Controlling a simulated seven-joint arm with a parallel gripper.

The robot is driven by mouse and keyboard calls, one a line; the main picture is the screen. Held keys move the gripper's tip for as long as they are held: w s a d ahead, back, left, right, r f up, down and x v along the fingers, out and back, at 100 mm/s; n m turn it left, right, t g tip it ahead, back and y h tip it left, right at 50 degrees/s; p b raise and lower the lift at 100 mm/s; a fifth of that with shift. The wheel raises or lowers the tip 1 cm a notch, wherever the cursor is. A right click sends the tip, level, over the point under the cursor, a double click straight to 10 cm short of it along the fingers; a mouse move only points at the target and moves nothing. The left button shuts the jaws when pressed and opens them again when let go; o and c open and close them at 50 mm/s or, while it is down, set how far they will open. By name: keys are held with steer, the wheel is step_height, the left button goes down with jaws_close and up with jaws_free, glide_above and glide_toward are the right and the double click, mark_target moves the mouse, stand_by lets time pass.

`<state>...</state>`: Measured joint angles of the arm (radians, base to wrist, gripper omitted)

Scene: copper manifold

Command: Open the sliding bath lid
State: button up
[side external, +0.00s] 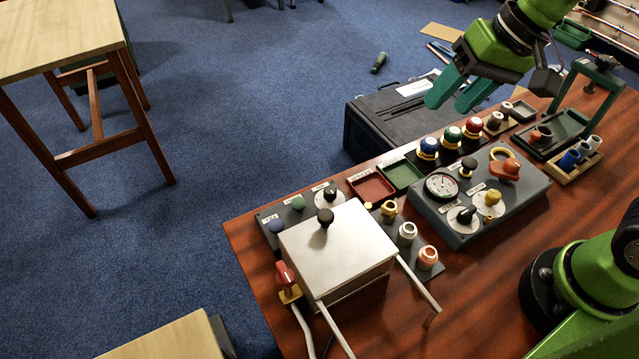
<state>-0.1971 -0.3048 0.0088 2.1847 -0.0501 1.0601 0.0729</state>
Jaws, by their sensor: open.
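The bath is a box near the left end of the red-brown table, with a flat pale metal lid (345,244) covering its top. A black knob (325,217) stands upright near the lid's back left corner. Two pale rails (419,284) stick out from the box toward the front. The inside of the bath is hidden. My gripper (444,103) is at the upper right, above the far edge of the table, with green fingers pointing down and left. It is open, apart from the lid and well away from it, with nothing seen between the fingers.
A grey gauge panel (478,230) with knobs stands right of the bath. Several coloured-cap fittings (428,148) line the back. A red tray (371,187) and green tray (401,176) lie behind the bath. A red-handled valve (286,275) stands at its left. The table front is fairly clear.

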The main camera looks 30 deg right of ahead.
mark_target(326, 214)
steer(key=w+a+r+m+g, duration=0.1)
steer(key=w+a+m+g, duration=0.25)
steer(key=a, duration=0.45)
steer(key=w+a+m+g, duration=0.2)
steer(key=a+m+g, duration=0.15)
steer(key=a, duration=0.45)
steer(key=shift+n, duration=0.5)
steer(key=x, duration=1.6)
steer(key=shift+w+a+f, duration=0.1)
steer(key=shift+w+f, duration=0.05)
steer(key=shift+w, duration=0.1)
jaws_close()
